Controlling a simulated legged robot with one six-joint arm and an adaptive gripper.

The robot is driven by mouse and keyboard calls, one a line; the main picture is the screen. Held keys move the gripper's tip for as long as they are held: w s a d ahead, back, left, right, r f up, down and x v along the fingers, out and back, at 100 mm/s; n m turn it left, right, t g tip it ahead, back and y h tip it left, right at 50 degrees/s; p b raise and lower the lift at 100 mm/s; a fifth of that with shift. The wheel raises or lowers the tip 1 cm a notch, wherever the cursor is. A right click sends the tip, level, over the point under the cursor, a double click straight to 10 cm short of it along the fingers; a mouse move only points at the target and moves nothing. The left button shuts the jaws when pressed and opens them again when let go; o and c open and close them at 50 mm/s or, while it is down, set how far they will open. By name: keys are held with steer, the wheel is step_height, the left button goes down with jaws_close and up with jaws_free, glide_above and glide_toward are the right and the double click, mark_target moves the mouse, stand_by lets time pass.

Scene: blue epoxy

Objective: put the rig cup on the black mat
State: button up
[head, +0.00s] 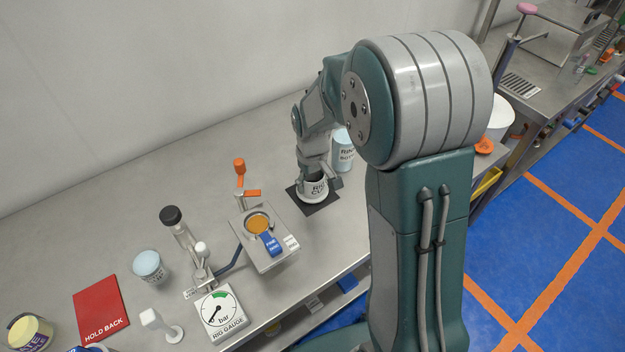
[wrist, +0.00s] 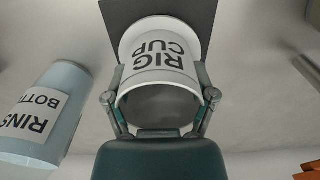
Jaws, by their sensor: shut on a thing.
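The rig cup (head: 314,190) is white with black lettering. In the head view it is at the black mat (head: 327,203), upright, with my gripper (head: 318,178) on it from above. In the wrist view the cup (wrist: 160,62) sits between the two fingers of my gripper (wrist: 160,100), which are shut on its sides. The black mat (wrist: 190,14) shows behind the cup's far end. I cannot tell whether the cup's base touches the mat. My arm hides part of the area to the right of the cup.
A rinse bottle (head: 343,150) stands just behind and right of the cup; it also shows in the wrist view (wrist: 42,110). A metal fixture with an orange disc (head: 258,224) stands to the left. A red mat (head: 101,308), a gauge (head: 221,311) and a pale blue-topped tub (head: 149,266) are further left.

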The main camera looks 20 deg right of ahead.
steer(key=o, duration=1)
steer(key=shift+a, duration=0.2)
steer(key=shift+o, duration=0.2)
steer(key=shift+d, duration=0.2)
steer(key=shift+r, duration=0.3)
step_height(320, 180, up, 12)
steer(key=s+r+m+t, duration=0.1)
steer(key=s+r+t, duration=0.1)
steer(key=s, duration=0.8)
steer(key=s+r+m+t, duration=0.2)
steer(key=s+r, duration=0.3)
steer(key=s, duration=0.6)
steer(key=shift+m+t, duration=0.3)
steer(key=shift+t, duration=0.5)
steer(key=shift+r, duration=0.1)
